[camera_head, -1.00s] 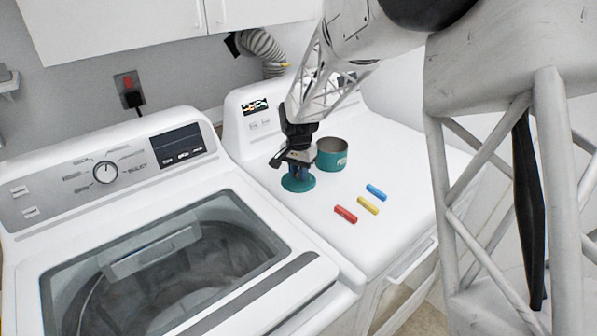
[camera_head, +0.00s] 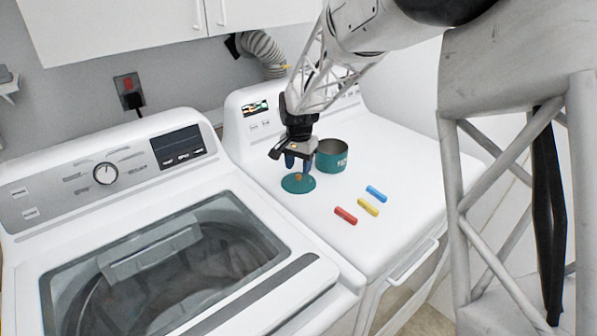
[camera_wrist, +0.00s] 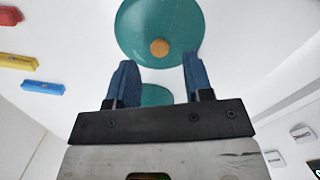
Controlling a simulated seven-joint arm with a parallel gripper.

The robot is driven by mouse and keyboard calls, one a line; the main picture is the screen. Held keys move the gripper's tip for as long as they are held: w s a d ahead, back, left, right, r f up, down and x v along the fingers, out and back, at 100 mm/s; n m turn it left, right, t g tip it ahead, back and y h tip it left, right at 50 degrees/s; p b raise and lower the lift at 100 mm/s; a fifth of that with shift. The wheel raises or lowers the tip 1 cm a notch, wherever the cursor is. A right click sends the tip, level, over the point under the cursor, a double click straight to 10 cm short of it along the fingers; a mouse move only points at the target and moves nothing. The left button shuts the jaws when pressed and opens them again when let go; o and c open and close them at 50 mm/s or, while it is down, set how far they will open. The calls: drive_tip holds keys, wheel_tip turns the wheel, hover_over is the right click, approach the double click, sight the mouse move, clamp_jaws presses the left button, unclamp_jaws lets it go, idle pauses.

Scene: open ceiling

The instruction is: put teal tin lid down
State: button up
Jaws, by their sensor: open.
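The teal tin lid (camera_head: 298,184) lies flat on the white dryer top, a round disc with a small tan knob at its middle. It also shows in the wrist view (camera_wrist: 135,28), with the knob just beyond my fingertips. My gripper (camera_head: 297,164) is open and empty, a little above the lid and apart from it. In the wrist view its two blue fingers (camera_wrist: 158,75) stand wide apart. The open teal tin (camera_head: 332,160) stands upright just right of my gripper in the head view.
Red (camera_head: 346,216), yellow (camera_head: 369,208) and blue (camera_head: 376,193) blocks lie on the dryer top (camera_head: 400,150), right of and nearer than the lid. The dryer's control panel (camera_head: 262,120) rises behind. A washer (camera_head: 170,250) stands at the left.

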sight(299, 176)
wheel_tip(299, 176, up, 9)
idle(0.4)
idle(0.8)
drive_tip(key=s+d+r+n+t, duration=0.1)
drive_tip(key=s+d+r, duration=0.3)
drive_tip(key=s+d, duration=0.55)
drive_tip(key=s+d+r+n, duration=0.1)
drive_tip(key=s+d+r, duration=0.2)
drive_tip(key=s+d, duration=0.65)
drive_tip(key=s+d+f+n, duration=0.1)
drive_tip(key=s+d+f, duration=0.1)
drive_tip(key=s, duration=0.9)
drive_tip(key=s+d+f+n+t, duration=0.1)
drive_tip(key=s+d, duration=0.4)
drive_tip(key=s, duration=0.7)
drive_tip(key=shift+f+t, duration=0.3)
drive_tip(key=shift+f, duration=0.1)
